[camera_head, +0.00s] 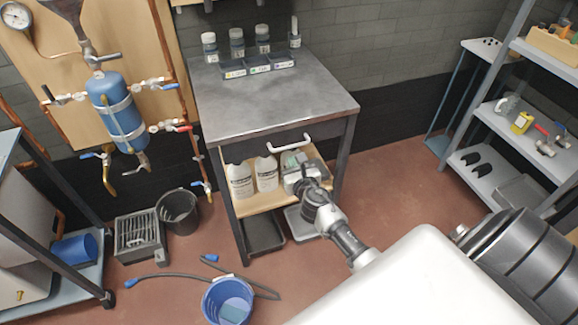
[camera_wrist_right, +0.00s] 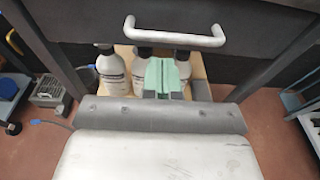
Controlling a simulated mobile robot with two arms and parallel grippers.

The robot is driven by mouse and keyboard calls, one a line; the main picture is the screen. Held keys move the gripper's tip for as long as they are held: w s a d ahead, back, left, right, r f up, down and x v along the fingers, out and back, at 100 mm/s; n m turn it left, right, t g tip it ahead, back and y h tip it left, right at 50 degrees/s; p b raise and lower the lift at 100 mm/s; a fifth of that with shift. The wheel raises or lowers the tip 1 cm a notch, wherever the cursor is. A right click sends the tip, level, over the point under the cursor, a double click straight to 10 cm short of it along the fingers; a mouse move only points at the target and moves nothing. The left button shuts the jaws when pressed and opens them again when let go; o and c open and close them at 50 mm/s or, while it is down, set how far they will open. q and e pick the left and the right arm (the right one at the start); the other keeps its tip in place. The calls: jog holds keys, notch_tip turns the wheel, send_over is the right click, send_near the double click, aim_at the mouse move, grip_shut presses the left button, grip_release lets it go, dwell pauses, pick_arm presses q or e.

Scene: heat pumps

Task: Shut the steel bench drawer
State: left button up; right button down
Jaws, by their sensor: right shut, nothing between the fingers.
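The steel bench (camera_head: 270,85) stands against the wall with a grey metal top. Its dark drawer front (camera_head: 250,148) sits just under the top and carries a white bar handle (camera_head: 289,143). The handle also shows at the top of the wrist view (camera_wrist_right: 175,38). The drawer front looks nearly flush with the bench; any small gap is hard to tell. My right gripper (camera_head: 299,183) is shut and empty, below and in front of the handle, apart from it, near the shelf's right side. My left gripper is not in view.
Labelled bins (camera_head: 258,66) and jars sit on the bench top. A blue bucket (camera_head: 228,300) and hose lie on the floor. A grey shelf rack (camera_head: 505,120) stands right.

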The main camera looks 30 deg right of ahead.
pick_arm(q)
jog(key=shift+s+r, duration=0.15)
pick_arm(e)
jog(key=v, duration=1)
jog(key=s+a+f+m+g+y, duration=0.15)
jog(key=s+f+m+g, duration=0.4)
jog(key=f, duration=0.65)
jog(key=s+a+f+m+g+y, duration=0.1)
jog(key=s+a+f+m+g, duration=0.1)
jog(key=s+f+m, duration=0.85)
pick_arm(q)
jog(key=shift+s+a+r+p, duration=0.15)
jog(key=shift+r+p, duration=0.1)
jog(key=shift+p, duration=0.2)
pick_arm(e)
jog(key=s+a+f+m+g, duration=0.3)
jog(key=s+f+m, duration=0.4)
jog(key=s, duration=0.4)
jog(key=s+a+f+m+g+y, duration=0.1)
jog(key=s+a+f+m+g, duration=0.1)
jog(key=s+f+m+g, duration=0.2)
jog(key=s+f+m, duration=0.3)
jog(key=s+f, duration=0.3)
jog(key=s, duration=0.1)
jog(key=shift+s+a+m+g, duration=0.3)
jog(key=shift+a+g, duration=0.05)
jog(key=shift+a, duration=0.05)
jog(key=shift+f+y, duration=0.1)
jog(key=shift+y, duration=0.15)
